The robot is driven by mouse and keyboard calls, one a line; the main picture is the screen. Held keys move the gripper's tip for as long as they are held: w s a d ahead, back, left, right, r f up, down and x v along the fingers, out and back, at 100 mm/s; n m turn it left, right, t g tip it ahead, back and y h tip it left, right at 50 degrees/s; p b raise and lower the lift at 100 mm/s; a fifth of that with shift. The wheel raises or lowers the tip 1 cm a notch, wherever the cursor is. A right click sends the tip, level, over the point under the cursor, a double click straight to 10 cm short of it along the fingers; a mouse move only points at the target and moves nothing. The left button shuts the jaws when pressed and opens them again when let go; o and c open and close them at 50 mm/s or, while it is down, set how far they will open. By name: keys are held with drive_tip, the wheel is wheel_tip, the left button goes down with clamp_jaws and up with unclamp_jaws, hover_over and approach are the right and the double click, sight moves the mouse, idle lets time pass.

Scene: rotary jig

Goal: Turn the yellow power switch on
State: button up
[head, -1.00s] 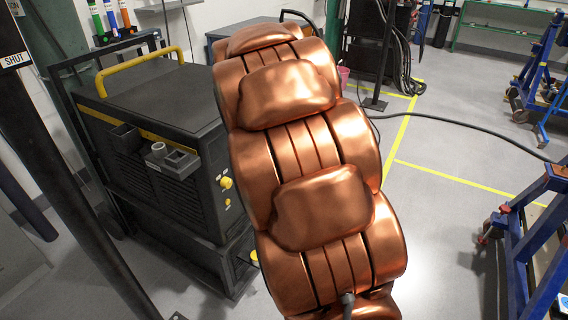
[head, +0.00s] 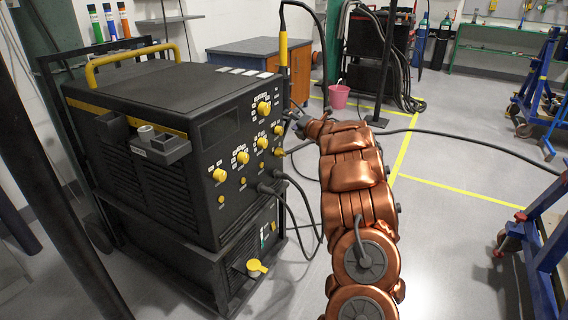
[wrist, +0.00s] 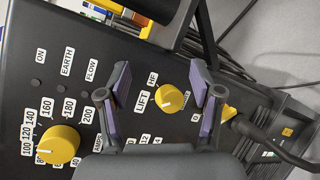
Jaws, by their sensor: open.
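A black welding machine (head: 200,92) stands at left in the head view, with several yellow knobs on its front panel. A larger yellow rotary switch (head: 256,267) is low on the unit beneath; I cannot tell whether it is the power switch, or its setting. My gripper (wrist: 163,84) is open, its purple-padded fingers either side of a small yellow knob (wrist: 169,98) by "LIFT" and "HF" labels. Contact with it cannot be told. A bigger yellow dial (wrist: 58,144) with a number scale is at lower left. In the head view my gripper (head: 303,122) is small, beside the panel.
Black cables (head: 290,190) run from the panel's lower sockets to the floor. A yellow-and-black torch (head: 283,52) stands upright at the machine's far corner. A blue-framed stand (head: 545,235) is at right. The floor (head: 450,220) between is clear.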

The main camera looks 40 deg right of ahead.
sight(284, 153)
drive_tip(key=s+a+f+n+t+y+b, duration=0.1)
drive_tip(key=s+f+n+y+b, duration=0.25)
drive_tip(key=f, duration=0.35)
drive_tip(key=s+f+n+t+y+b, duration=0.1)
drive_tip(key=s+f+n+y+b, duration=0.1)
drive_tip(key=f+n+y, duration=0.3)
drive_tip(key=shift+m+h, duration=0.45)
drive_tip(key=shift+h, duration=0.2)
drive_tip(key=shift+a+f+b+x, duration=0.1)
drive_tip(key=shift+f+x, duration=0.1)
drive_tip(key=shift+x, duration=1)
drive_tip(key=shift+a+f+b+x, duration=0.15)
drive_tip(key=shift+f+x, duration=0.1)
drive_tip(key=shift+x, duration=0.95)
drive_tip(key=shift+f+b+x, duration=0.1)
drive_tip(key=shift+f+x, duration=0.1)
drive_tip(key=shift+x, duration=1)
drive_tip(key=shift+c, duration=0.3)
drive_tip(key=c, duration=1)
